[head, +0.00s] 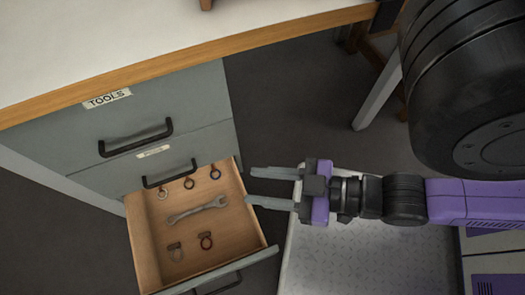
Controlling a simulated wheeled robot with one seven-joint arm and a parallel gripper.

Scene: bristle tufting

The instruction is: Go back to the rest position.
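My gripper (272,187) is at the middle of the head view, pointing left. Its two grey fingers are apart with nothing between them. The fingertips are at the right side of an open drawer (254,228); their height relative to its rim is hard to tell. In the drawer lie a grey wrench (197,210) and several small ring-shaped items, such as a dark one (206,240) near the front and another (215,173) at the back.
The drawer belongs to a grey cabinet (200,95) labelled TOOLS, under a white worktop with a wooden edge (190,62). Dark floor (300,110) lies to the right. A pale leg (378,92) stands at upper right.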

